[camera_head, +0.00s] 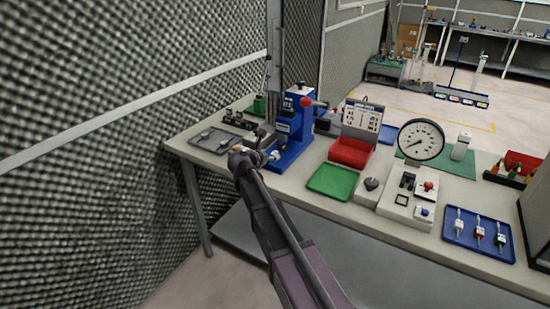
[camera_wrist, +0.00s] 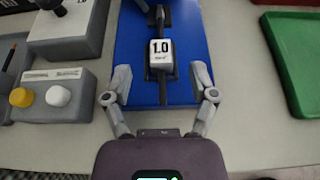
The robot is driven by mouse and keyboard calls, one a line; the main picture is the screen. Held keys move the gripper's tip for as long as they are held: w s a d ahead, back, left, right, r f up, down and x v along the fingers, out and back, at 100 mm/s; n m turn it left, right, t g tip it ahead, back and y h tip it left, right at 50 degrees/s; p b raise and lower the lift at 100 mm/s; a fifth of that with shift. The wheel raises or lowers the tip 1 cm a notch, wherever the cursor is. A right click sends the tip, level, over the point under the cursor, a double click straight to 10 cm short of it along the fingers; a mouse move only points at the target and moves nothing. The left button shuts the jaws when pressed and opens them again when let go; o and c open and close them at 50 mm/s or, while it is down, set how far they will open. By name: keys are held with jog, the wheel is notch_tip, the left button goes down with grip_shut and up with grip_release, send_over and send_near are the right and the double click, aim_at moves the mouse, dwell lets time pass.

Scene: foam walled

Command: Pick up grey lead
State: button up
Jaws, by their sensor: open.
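A thin dark grey lead-like piece (camera_wrist: 162,92) with a white tag (camera_wrist: 160,52) reading 1.0 lies over the blue base (camera_wrist: 128,40) in the wrist view. It seems to be the grey lead. My gripper (camera_wrist: 161,84) is open, with one finger on each side of the piece and clear gaps to both. In the head view my gripper (camera_head: 260,157) is in front of the blue press (camera_head: 293,128), and my arm hides part of that area. A blue tray (camera_head: 456,240) at the right holds several small tagged leads, one red and one green.
A grey control box (camera_wrist: 35,115) with yellow and white buttons stands left of my gripper. A green tray (camera_head: 331,192) lies right of the press. A large dial gauge (camera_head: 420,140) and a red bin (camera_head: 350,152) stand further right. A foam wall (camera_head: 120,60) rises at the left.

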aim_at(276, 154)
jog(key=shift+b+x, duration=0.35)
jog(key=shift+x, duration=1.05)
jog(key=shift+s, duration=0.1)
grip_shut()
